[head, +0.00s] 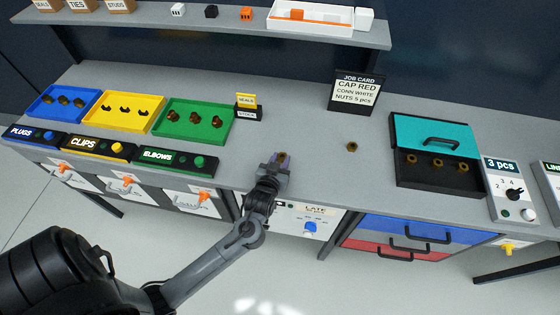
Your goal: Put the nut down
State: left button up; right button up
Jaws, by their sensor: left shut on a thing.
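My left gripper (278,164) is over the grey bench near its front edge, shut on a small brass nut (282,156) that shows between the fingertips. I cannot tell whether this nut touches the bench. Another brass nut (352,147) lies loose on the bench to the right of the gripper. More nuts (438,164) sit in a row in the black box (440,186) with the raised teal lid (405,130). The job card (357,92) behind reads cap red, connectors white, nuts 5 pcs. My right gripper is not in view.
Blue (50,116), yellow (105,124) and green (170,135) trays of parts stand at the left, behind labelled panels. A small yellow and black sign (246,106) stands right of them. A dial panel (508,196) is at the right. Bare bench (310,125) lies around the loose nut.

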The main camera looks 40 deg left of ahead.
pick_arm(q)
jog(key=shift+f, duration=0.2)
jog(key=o, duration=1)
jog(key=shift+o, duration=0.2)
jog(key=shift+r, duration=0.15)
jog(key=shift+s+r, duration=0.1)
jog(key=s+d+r+m+g+h+p, duration=0.1)
jog(key=s+d+m+g+h, duration=0.3)
jog(key=s+d, duration=0.8)
jog(key=s+h, duration=0.2)
jog(key=shift+s+d+m+g+h, duration=0.25)
jog(key=shift+d+m+g+h, duration=0.05)
jog(key=shift+d, duration=0.05)
jog(key=shift+o, duration=0.5)
jog(key=s+m+g, duration=0.2)
jog(key=s+g, duration=0.2)
jog(key=s, duration=0.3)
jog(key=shift+s+d+m, duration=0.3)
jog(key=shift+s+d, duration=0.05)
jog(key=shift+d, duration=0.1)
jog(key=shift+s+a+f+g, duration=0.1)
jog(key=shift+s+g, duration=0.3)
jog(key=shift+s, duration=0.05)
